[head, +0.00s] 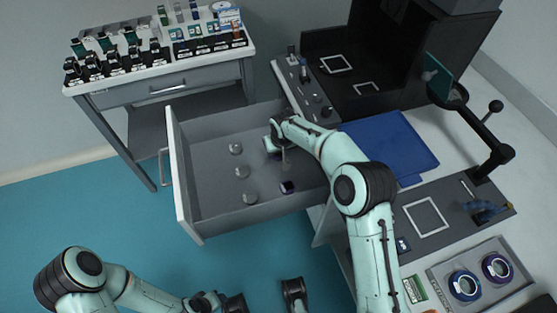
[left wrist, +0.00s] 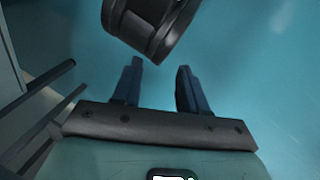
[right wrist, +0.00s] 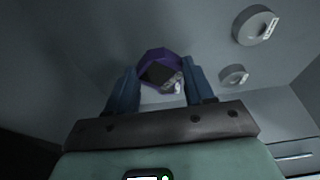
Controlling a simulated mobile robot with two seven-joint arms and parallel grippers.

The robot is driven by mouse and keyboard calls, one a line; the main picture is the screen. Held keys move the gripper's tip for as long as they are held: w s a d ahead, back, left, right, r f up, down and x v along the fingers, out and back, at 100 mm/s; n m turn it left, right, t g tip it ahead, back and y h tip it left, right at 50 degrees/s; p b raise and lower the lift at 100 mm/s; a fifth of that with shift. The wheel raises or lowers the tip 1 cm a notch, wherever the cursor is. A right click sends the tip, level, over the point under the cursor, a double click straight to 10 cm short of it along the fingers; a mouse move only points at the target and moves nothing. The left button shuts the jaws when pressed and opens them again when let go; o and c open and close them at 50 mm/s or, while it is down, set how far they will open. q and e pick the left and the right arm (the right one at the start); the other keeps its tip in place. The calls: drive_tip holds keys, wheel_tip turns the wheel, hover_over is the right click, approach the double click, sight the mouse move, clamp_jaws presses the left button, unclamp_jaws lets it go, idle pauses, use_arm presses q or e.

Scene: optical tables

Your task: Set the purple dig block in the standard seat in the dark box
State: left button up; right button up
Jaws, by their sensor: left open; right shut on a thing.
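The purple dig block (head: 287,187) is at the drawer floor, with a dark face and a small pale mark. In the right wrist view the block (right wrist: 160,60) sits between the fingertips of my right gripper (right wrist: 162,80), which is shut on it. I cannot tell whether it still touches the floor. My left gripper (left wrist: 155,80) is open and empty, low in front of the drawer. The dark box (head: 395,55) stands at the upper right, open towards me. Two pale square outlines (head: 337,63) show on its floor; I cannot tell which is the standard seat.
The open grey drawer (head: 205,212) holds several round grey pucks (head: 241,171) left of the block; its walls surround my right gripper. A blue mat (head: 390,142) and a jointed black stand (head: 487,130) are on the right.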

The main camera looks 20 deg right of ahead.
sight(279, 166)
use_arm(q)
drive_tip(key=shift+w+a+f+t+b, duration=0.3)
drive_tip(key=shift+w+a+f+b, duration=0.15)
drive_tip(key=shift+w, duration=0.25)
use_arm(e)
wheel_tip(279, 166, down, 5)
drive_tip(key=shift+f, duration=0.1)
use_arm(q)
drive_tip(key=shift+w+f, duration=0.1)
drive_tip(key=shift+f, duration=0.05)
use_arm(e)
drive_tip(key=o, duration=1.2)
drive_tip(key=shift+f, duration=0.1)
drive_tip(key=shift+c, duration=0.2)
drive_tip(key=shift+r, duration=0.25)
use_arm(q)
drive_tip(key=shift+g, duration=0.7)
drive_tip(key=s+r, duration=0.1)
drive_tip(key=s+d+r+p, duration=0.2)
drive_tip(key=s, duration=0.1)
use_arm(e)
drive_tip(key=v, duration=1.2)
use_arm(q)
drive_tip(key=shift+p, duration=0.3)
use_arm(e)
drive_tip(key=shift+o, duration=0.3)
drive_tip(key=shift+a, duration=0.1)
